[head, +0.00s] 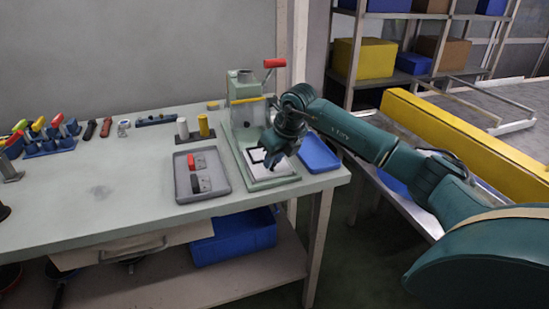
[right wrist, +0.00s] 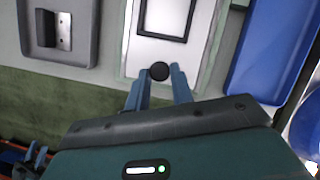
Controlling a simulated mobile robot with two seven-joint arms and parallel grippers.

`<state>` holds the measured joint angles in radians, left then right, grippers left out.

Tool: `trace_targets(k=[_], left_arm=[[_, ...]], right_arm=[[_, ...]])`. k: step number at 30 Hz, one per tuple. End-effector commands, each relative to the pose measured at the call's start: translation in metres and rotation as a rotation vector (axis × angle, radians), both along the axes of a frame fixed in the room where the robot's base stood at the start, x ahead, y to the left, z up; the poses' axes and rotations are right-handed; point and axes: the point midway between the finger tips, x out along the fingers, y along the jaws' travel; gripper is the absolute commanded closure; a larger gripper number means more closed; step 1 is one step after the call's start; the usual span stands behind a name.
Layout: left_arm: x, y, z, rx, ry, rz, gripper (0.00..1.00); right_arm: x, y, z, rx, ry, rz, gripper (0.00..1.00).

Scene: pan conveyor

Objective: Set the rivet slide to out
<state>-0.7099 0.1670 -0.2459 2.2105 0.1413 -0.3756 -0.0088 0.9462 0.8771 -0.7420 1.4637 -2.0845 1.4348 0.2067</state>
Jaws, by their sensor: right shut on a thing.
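The rivet press (head: 243,100) is a pale green machine with a red-knobbed lever, standing at the right end of the table. Its slide is a white plate (head: 283,169) with a black square outline, lying on the press base; it also shows at the top of the right wrist view (right wrist: 158,52). A round black knob (right wrist: 159,71) is at the slide's near edge. My right gripper (right wrist: 159,82) is shut on this knob, its two blue fingers either side of it. In the head view my right gripper (head: 272,156) partly covers the slide. My left gripper is not in view.
A grey tray (head: 181,181) with a red and a black handle piece is left of the press. A blue tray (head: 319,152) is close on its right. Two posts, one white (head: 182,128), stand behind the grey tray. The table's front middle is clear.

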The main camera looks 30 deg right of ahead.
Motion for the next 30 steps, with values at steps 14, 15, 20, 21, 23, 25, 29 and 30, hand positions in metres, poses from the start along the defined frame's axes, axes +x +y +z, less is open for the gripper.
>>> trace_targets(k=[14,15,20,21,23,25,29,30], left_arm=[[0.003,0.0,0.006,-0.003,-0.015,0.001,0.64],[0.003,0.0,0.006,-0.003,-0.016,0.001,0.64],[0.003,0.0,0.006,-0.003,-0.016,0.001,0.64],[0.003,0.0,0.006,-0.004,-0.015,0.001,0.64],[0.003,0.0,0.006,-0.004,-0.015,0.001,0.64],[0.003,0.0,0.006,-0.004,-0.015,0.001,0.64],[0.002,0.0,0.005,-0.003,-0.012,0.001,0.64],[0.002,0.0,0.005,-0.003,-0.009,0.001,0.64]], right_arm=[[-0.002,0.001,-0.002,0.0,0.01,0.003,0.55],[-0.002,0.001,-0.002,0.001,0.009,0.002,0.55],[-0.003,0.0,0.004,0.0,0.007,0.002,0.55],[-0.005,0.0,0.008,-0.001,0.007,0.001,0.55],[-0.008,-0.001,0.017,0.001,0.005,0.002,0.55],[-0.013,-0.002,0.03,-0.001,0.004,0.001,0.55],[-0.025,-0.004,0.058,-0.002,0.005,0.002,0.55],[-0.028,-0.004,0.066,0.0,0.004,0.002,0.55]])
